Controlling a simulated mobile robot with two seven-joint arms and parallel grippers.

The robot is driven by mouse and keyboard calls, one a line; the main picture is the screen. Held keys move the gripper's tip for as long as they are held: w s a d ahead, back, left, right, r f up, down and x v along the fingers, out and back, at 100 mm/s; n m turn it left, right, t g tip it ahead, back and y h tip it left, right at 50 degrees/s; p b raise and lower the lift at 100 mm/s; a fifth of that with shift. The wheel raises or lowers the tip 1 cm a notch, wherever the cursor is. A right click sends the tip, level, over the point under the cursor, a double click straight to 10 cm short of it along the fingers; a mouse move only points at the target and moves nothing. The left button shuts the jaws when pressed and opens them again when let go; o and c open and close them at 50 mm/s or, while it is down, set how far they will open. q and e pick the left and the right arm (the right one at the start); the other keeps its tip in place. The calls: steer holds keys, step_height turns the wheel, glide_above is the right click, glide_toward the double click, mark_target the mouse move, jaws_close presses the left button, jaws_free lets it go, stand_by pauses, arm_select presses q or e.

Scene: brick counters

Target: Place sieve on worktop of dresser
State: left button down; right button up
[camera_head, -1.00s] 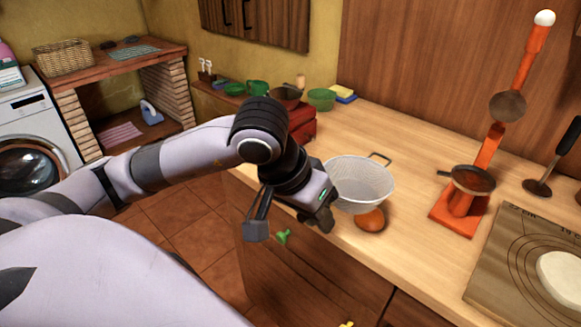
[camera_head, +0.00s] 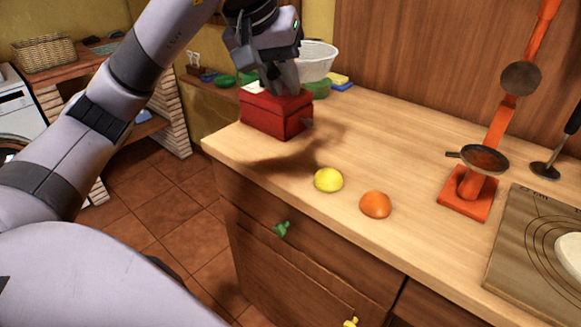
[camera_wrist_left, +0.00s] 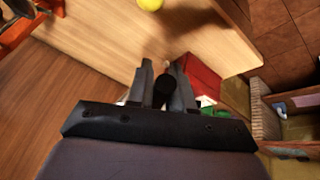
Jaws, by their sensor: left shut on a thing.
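The sieve (camera_head: 318,62), a white mesh bowl, is in the head view, lifted above the back left of the wooden worktop (camera_head: 400,135) of the dresser (camera_head: 300,265). My left gripper (camera_head: 280,85) is shut on it, above a red box, with the bowl to the right of and behind the gripper. In the left wrist view a dark rounded piece (camera_wrist_left: 167,88), perhaps the sieve's handle, lies between the fingers. The grip itself is hidden in the head view. My right gripper is not in view.
The red box (camera_head: 268,115) stands at the worktop's left end. An orange stand (camera_head: 465,200) and a board (camera_head: 520,250) are at right. The middle of the worktop is clear.

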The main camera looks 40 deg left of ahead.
arm_select(q)
step_height(320, 180, down, 18)
steer(key=b, duration=0.2)
stand_by(0.4)
steer(key=shift+f+b, duration=0.4)
steer(key=c, duration=1.4)
jaws_free()
steer(key=shift+f, duration=0.1)
steer(key=o, duration=0.4)
